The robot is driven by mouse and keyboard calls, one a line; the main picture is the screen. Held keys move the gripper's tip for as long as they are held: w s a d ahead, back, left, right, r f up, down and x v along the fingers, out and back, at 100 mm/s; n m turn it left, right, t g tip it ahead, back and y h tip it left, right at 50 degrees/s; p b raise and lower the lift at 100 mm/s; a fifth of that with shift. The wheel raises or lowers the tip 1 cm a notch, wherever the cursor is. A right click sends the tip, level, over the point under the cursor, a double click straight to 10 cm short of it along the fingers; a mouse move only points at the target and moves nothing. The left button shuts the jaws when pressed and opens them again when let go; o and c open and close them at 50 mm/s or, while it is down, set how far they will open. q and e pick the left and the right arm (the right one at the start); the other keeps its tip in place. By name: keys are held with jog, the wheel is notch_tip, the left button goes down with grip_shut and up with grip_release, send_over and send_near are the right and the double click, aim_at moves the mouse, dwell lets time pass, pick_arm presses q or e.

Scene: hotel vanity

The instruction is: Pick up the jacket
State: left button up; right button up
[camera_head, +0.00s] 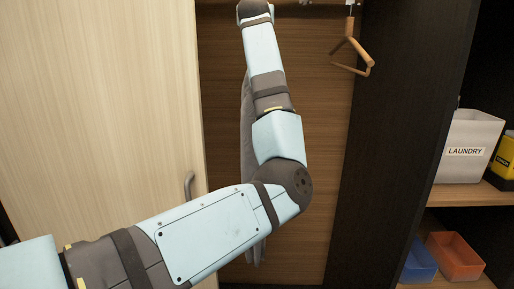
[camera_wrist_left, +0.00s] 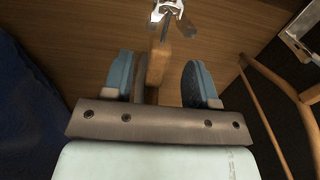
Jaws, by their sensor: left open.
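The jacket (camera_head: 246,135) hangs in the open closet as a grey strip of cloth, mostly hidden behind my left arm in the head view. In the left wrist view, my left gripper (camera_wrist_left: 158,70) is open, with one blue finger on each side of a wooden hanger piece (camera_wrist_left: 158,62). A metal hook (camera_wrist_left: 167,12) shows at the top of that piece. Dark blue cloth (camera_wrist_left: 32,105) fills the left edge of the wrist view; I cannot tell whether it is the jacket. My left fingers are not visible in the head view, and my right gripper is in neither view.
An empty wooden hanger (camera_head: 353,55) hangs to the right; a wooden hanger also shows in the left wrist view (camera_wrist_left: 268,105). A light door with a handle (camera_head: 189,186) stands left. Right shelves hold a laundry box (camera_head: 468,150), yellow item (camera_head: 504,158), and blue (camera_head: 418,262) and orange bins (camera_head: 455,256).

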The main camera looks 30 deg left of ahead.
pick_arm(q)
jog(key=shift+x, duration=0.9)
jog(key=shift+c, duration=0.7)
grip_shut()
jog(key=shift+f, duration=0.1)
